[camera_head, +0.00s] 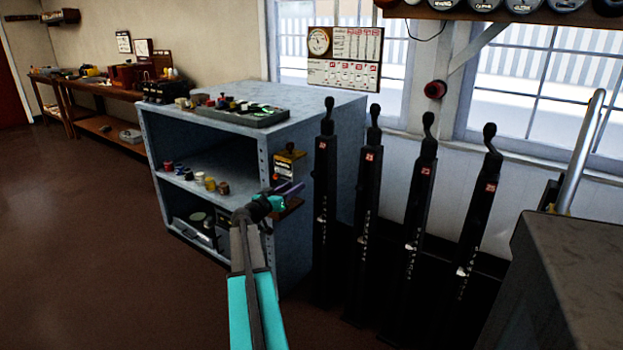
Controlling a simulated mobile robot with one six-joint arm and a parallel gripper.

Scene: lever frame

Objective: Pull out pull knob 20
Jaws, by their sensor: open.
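A row of tall black lever posts stands right of the blue-grey cabinet, each with a knobbed handle on top and a small red number plate. The leftmost post (325,200) has a plate (322,145) that seems to read 20, but it is too small to be sure. Its black handle knob (329,102) stands upright at the top. My gripper (291,189) is open and appears empty, left of this post and lower than its knob in the picture. It overlaps the cabinet's side in view. I cannot tell its exact distance from either.
The cabinet (290,105) has a grey tray (235,117) on top. A small yellow-and-black device (287,163) is on its side, behind my gripper. The other posts (369,190) stand close together rightward. A dark grey block (575,280) fills the lower right. Floor at left is clear.

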